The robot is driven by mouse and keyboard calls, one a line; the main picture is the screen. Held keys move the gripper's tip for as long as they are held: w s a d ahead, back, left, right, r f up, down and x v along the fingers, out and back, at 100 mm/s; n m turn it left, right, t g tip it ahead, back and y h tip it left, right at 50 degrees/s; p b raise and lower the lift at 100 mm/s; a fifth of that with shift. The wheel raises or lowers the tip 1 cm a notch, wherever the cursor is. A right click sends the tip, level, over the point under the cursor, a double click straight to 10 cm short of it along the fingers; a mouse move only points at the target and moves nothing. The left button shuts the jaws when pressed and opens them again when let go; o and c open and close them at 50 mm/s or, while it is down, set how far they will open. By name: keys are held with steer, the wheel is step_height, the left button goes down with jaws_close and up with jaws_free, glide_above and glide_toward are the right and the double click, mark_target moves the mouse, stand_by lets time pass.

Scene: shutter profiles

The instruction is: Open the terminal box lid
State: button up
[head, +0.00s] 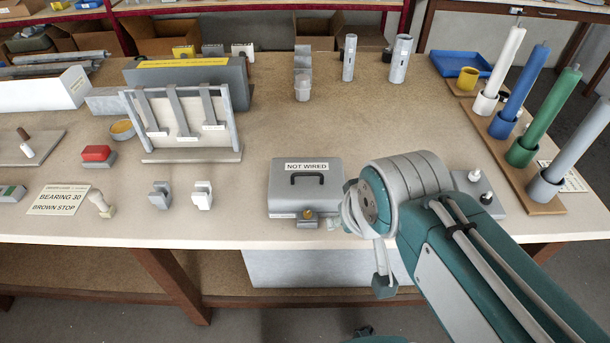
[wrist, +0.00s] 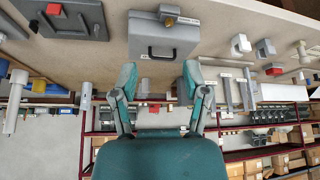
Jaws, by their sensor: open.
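The grey terminal box (head: 306,187) sits near the front edge of the bench. Its lid is shut, with a black handle and a "NOT WIRED" label on top. A small brass-coloured knob or latch (head: 308,214) is at its front. In the wrist view the box (wrist: 164,40) appears turned round, handle towards my gripper. My gripper (wrist: 158,80) is open and empty, its two fingers spread apart below the box in that view, with no visible contact. In the head view my arm is just right of the box and its end is mostly hidden.
A grey plate with knobs (head: 478,188) lies right of the box, partly behind my arm. Two small grey-white blocks (head: 202,194) and a rack of hanging profiles (head: 182,120) stand left. Coloured rods (head: 522,90) stand upright at the right.

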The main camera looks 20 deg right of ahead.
steer(key=w+n, duration=0.2)
steer(key=w, duration=0.1)
steer(key=w+r+n+g, duration=0.1)
steer(key=w+n, duration=0.1)
steer(key=w, duration=0.1)
steer(key=w+n, duration=0.3)
steer(key=w, duration=0.1)
steer(key=shift+a+r+g, duration=0.1)
steer(key=shift+r+g, duration=0.25)
steer(key=shift+g, duration=0.05)
steer(key=n+g, duration=0.2)
steer(key=n, duration=0.6)
glide_toward(306, 174)
steer(key=shift+h, duration=0.3)
steer(key=f, duration=0.3)
steer(key=w+f, duration=0.1)
steer(key=f, duration=0.4)
steer(key=shift+w+f, duration=0.25)
steer(key=shift+f, duration=0.05)
jaws_close()
